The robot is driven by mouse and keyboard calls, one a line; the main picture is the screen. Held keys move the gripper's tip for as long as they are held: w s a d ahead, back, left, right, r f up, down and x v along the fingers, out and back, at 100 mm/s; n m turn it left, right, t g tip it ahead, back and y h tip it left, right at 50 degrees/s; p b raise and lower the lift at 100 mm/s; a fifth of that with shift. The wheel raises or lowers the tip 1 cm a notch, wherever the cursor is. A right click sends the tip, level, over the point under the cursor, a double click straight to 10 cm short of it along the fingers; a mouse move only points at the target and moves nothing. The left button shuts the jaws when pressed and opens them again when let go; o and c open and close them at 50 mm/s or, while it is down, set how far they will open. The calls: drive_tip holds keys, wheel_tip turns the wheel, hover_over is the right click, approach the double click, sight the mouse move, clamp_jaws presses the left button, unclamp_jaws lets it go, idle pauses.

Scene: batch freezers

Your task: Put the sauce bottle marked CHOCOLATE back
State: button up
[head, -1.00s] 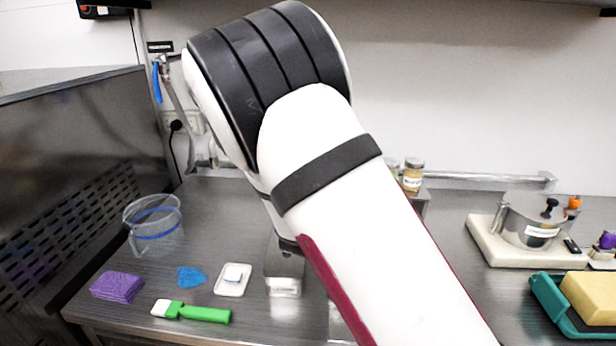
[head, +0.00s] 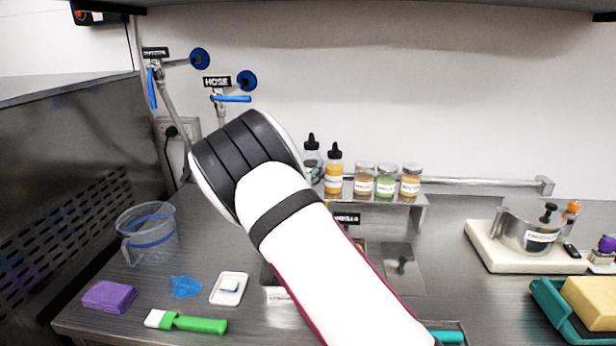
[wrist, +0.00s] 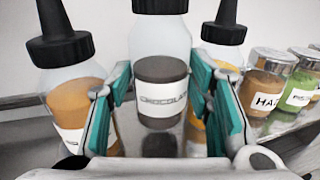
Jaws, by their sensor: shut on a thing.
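The CHOCOLATE sauce bottle (wrist: 162,70) has a clear body, dark brown sauce and a white label. In the wrist view it is upright between the teal pads of my gripper (wrist: 162,88), which is shut on it. Its base is just over its dark reflection on the metal shelf; I cannot tell if it touches. An orange sauce bottle (wrist: 78,92) stands to its left and a yellow-orange one (wrist: 224,45) to its right. In the head view my arm hides the gripper. A black-capped bottle (head: 312,160) shows past the arm, label unreadable, beside an orange bottle (head: 334,175).
Several jars (head: 387,183) stand to the right on the shelf (head: 412,199). A pot (head: 527,230) and teal tray (head: 548,300) are at right.

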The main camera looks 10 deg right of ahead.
drive_tip(key=shift+f, duration=1.2)
drive_tip(key=shift+f, duration=0.1)
drive_tip(key=o, duration=0.9)
drive_tip(key=shift+f, duration=0.1)
